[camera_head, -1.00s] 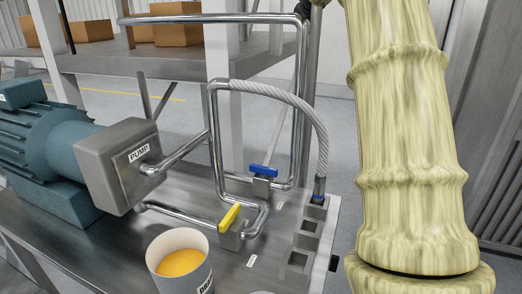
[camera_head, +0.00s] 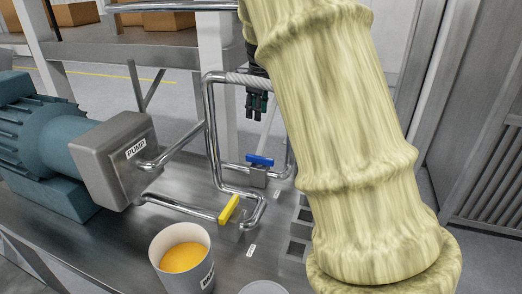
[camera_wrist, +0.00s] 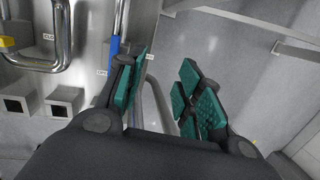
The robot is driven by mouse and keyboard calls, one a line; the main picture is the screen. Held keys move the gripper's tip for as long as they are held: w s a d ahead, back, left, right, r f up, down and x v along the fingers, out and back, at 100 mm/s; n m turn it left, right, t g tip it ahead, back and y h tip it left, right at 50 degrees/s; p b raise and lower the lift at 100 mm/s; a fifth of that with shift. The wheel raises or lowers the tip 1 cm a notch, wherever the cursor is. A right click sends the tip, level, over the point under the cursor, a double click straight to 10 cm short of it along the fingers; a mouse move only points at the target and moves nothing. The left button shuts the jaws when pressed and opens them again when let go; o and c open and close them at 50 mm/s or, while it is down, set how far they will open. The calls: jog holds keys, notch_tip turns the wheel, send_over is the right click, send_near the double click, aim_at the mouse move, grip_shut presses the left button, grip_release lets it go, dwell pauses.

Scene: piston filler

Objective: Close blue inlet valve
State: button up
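The blue valve handle (camera_head: 260,160) sits on a small valve block in the pipework, behind the yellow valve handle (camera_head: 229,209). The blue handle lies roughly level, running left to right. My gripper (camera_head: 257,108) points down, above and behind the blue handle and apart from it. In the wrist view my gripper (camera_wrist: 163,65) is open, with green pads spread and nothing between them. A long blue part (camera_wrist: 114,46) shows just left of the left finger. It may be the blue handle, but I cannot tell for sure. The finger hides part of it.
The pump (camera_head: 125,155) stands at left. A cup of orange liquid (camera_head: 183,258) stands at the front. Bent metal pipes (camera_head: 209,135) rise around the valves. Square sockets (camera_wrist: 63,101) line the bench edge. Open floor (camera_wrist: 235,60) lies beyond.

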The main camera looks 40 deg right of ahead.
jog(key=g, duration=0.2)
send_over(260, 157)
notch_tip(260, 157, down, 3)
jog(key=shift+y, duration=0.4)
notch_tip(260, 157, down, 11)
jog(key=p, duration=0.4)
jog(key=shift+w+p, duration=0.1)
jog(key=shift+p, duration=0.2)
grip_shut()
